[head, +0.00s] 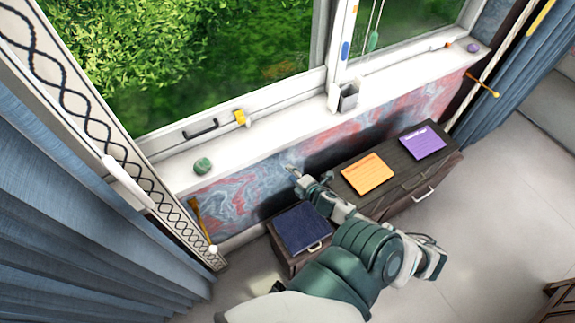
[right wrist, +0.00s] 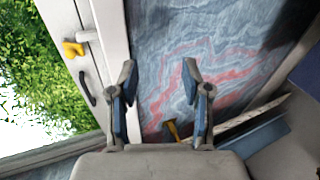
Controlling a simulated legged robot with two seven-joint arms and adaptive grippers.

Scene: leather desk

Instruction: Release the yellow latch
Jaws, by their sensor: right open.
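The yellow latch (head: 241,118) sits on the lower frame of the window, just right of a black handle (head: 201,130). In the right wrist view the latch (right wrist: 72,49) is at the upper left, to the left of the fingers. My right gripper (head: 297,176) is below the sill, in front of the marbled wall, apart from the latch. The right wrist view shows its two fingers (right wrist: 160,75) spread, with nothing between them. My left gripper is in neither view.
The white sill holds a green stone (head: 203,166), a grey cup (head: 348,97) and a purple ball (head: 473,47). Below stand a dark cabinet with an orange pad (head: 368,174) and a purple pad (head: 422,142), and a navy book (head: 301,229). A blue curtain (head: 60,220) hangs at left.

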